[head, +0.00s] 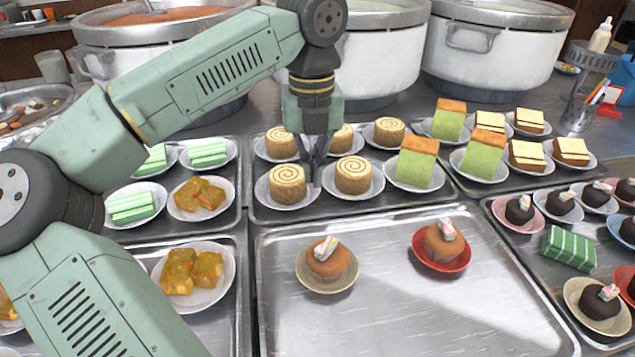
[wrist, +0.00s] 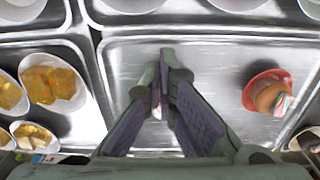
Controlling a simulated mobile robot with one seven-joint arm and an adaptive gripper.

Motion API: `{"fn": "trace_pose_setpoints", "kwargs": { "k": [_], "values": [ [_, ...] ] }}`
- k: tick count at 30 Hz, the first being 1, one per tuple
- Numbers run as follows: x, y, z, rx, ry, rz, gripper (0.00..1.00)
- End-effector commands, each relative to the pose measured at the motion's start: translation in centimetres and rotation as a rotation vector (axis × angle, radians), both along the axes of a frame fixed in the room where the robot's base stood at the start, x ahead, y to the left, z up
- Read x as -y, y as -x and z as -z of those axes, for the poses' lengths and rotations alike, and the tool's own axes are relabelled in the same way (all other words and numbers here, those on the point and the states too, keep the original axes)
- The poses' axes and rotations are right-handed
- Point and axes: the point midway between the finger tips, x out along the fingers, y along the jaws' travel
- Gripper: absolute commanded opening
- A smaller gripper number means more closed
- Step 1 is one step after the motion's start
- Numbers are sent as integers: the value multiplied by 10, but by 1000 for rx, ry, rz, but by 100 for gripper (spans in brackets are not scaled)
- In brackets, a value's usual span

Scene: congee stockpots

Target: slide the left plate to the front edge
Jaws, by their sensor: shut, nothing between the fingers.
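The left plate (head: 325,287) is beige and carries a brown cupcake (head: 327,260) with a striped topper. It stands in the back left part of the front middle tray. The right plate (head: 425,254) is red with a similar cupcake, and it also shows in the wrist view (wrist: 252,92). My gripper (head: 316,178) is shut and empty, pointing down behind the left plate, near the swiss rolls in the head view. In the wrist view my gripper (wrist: 166,58) covers the place of the left plate, which is mostly or wholly hidden. I see no clear contact with it.
The front middle tray (head: 400,320) is bare in front of the two plates. Behind it, swiss rolls (head: 287,184) and green cakes (head: 414,165) stand close by. Trays of pastries flank it left and right. Large stockpots (head: 490,60) stand at the back.

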Motion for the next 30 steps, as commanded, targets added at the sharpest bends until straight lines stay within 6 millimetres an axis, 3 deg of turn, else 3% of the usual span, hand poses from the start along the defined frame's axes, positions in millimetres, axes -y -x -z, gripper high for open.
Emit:
{"fn": "trace_pose_setpoints", "kwargs": {
  "k": [14,21,30],
  "values": [
    [2,1,92,-2,8,7,0],
    [7,33,90,1,7,7,0],
    [9,40,92,2,7,5,0]
  ]
}}
